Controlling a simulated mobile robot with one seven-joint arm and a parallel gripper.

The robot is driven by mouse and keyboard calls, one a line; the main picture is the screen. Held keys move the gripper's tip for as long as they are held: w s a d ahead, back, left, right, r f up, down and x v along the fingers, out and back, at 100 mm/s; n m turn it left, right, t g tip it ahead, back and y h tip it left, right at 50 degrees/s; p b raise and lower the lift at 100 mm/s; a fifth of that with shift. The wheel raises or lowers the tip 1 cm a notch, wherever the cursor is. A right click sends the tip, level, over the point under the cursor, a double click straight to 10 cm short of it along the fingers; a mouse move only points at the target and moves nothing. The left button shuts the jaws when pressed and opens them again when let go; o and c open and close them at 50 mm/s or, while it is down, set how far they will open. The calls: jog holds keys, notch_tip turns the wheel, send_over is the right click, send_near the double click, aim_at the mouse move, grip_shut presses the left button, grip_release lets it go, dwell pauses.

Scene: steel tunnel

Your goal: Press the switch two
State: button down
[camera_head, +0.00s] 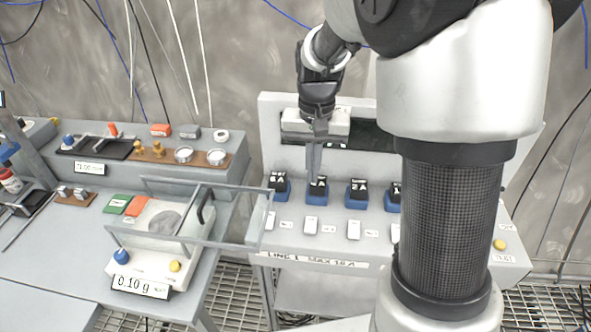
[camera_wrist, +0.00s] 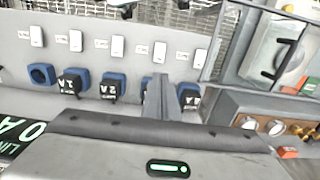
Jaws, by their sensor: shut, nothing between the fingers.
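A grey panel (camera_head: 290,247) carries a row of white rocker switches, each with a small label too blurred to read. The second switch from the left (camera_head: 311,225) stands in front of the second blue socket; in the wrist view it appears to be the second from the right (camera_wrist: 159,53). My gripper (camera_head: 314,176) is shut and empty, pointing down at the black plug in the second socket from the left, behind the switch row. I cannot tell whether it touches that plug. In the wrist view my gripper (camera_wrist: 157,98) partly hides that socket. My arm hides the panel's right part in the head view.
Black plugs marked in amperes sit in blue sockets (camera_head: 357,194) behind the switches; one socket (camera_wrist: 42,75) is empty. A balance with a clear shield (camera_head: 225,235) stands close left. A green-lit display (camera_wrist: 17,135) shows at the wrist view's lower left.

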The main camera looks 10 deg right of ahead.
aim_at(310, 220)
jog(key=shift+w+f, duration=0.1)
jog(key=shift+f, duration=0.05)
notch_tip(310, 220, down, 14)
jog(key=shift+f+b, duration=0.1)
jog(key=shift+b, duration=0.55)
dwell(0.3)
